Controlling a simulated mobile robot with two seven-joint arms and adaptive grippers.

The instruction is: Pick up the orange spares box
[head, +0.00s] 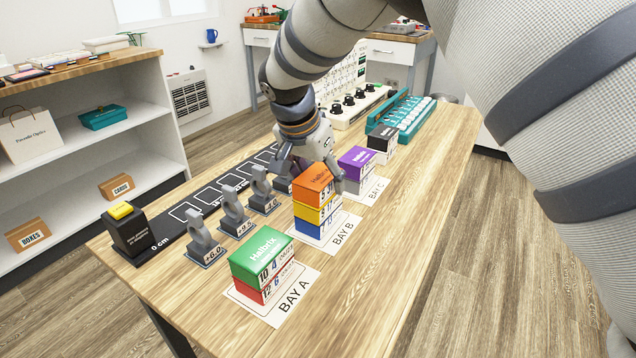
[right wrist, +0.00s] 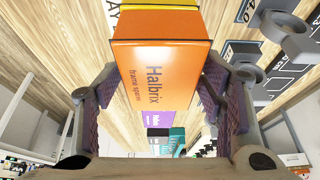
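The orange spares box (head: 314,178) sits on top of the stack on the BAY B card, above a yellow box (head: 316,208) and a blue box (head: 318,228). My right gripper (head: 315,172) is at the orange box from the far side, with its fingers at either side of it. In the right wrist view, the orange box (right wrist: 158,75) lies between the two spread fingers of my right gripper (right wrist: 158,90). The fingers look open; any contact with the box's sides is not clear. My left gripper is not in view.
On the table (head: 370,265) stand a green box (head: 262,252) on a red one in BAY A, a purple box (head: 357,160) and a black box (head: 382,138) behind. Grey ring stands (head: 203,240) line the left. The table's right front is clear.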

